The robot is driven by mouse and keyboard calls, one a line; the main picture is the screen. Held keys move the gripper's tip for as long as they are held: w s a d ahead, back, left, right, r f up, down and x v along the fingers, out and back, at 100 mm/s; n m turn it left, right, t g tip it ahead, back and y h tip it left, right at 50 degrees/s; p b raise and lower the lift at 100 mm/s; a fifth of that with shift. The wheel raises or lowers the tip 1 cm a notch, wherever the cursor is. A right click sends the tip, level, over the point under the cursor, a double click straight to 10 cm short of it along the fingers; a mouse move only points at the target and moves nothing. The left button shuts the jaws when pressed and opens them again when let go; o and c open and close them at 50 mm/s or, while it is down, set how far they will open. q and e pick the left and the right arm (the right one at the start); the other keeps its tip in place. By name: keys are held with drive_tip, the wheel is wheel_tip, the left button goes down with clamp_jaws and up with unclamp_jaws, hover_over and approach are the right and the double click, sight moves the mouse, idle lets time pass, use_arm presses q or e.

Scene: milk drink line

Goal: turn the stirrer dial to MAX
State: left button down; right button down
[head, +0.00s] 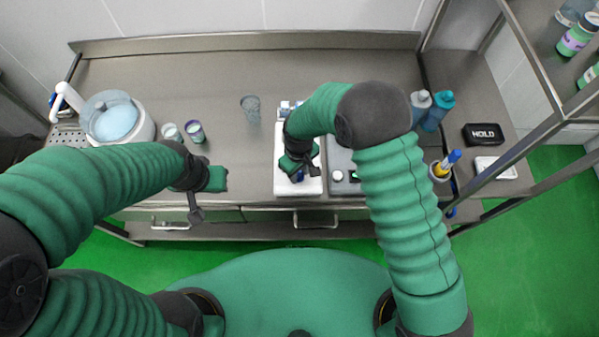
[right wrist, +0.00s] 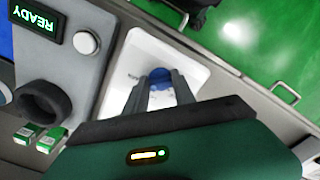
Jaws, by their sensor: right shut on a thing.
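The white stirrer (head: 284,184) stands on the steel bench near its front edge. Its blue dial (right wrist: 160,74) shows between my right fingers in the right wrist view, on the white top with small markings too blurred to read. My right gripper (right wrist: 164,82) is shut on the dial from above, and its fingers hide part of it. In the head view my right gripper (head: 299,174) covers much of the stirrer's front half. The dial's setting cannot be read. My left gripper (head: 196,211) hangs empty-looking near the bench's front edge, left of the stirrer; its jaw opening is unclear.
A grey device with a green READY display (right wrist: 33,24) and a round knob (right wrist: 87,42) stands right beside the stirrer. A clear glass (head: 251,107), two small cups (head: 195,131) and a white-based pot (head: 113,120) stand left.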

drive_tip(key=shift+w+a+m, duration=0.1)
drive_tip(key=shift+m, duration=1)
drive_tip(key=c, duration=1.4)
unclamp_jaws()
drive_tip(key=o, duration=0.4)
drive_tip(key=shift+c, duration=0.2)
wheel_tip(320, 180, up, 17)
drive_tip(key=b, duration=0.2)
drive_tip(key=shift+f+b, duration=0.15)
drive_tip(key=shift+b, duration=0.2)
drive_tip(key=shift+w+a, duration=0.1)
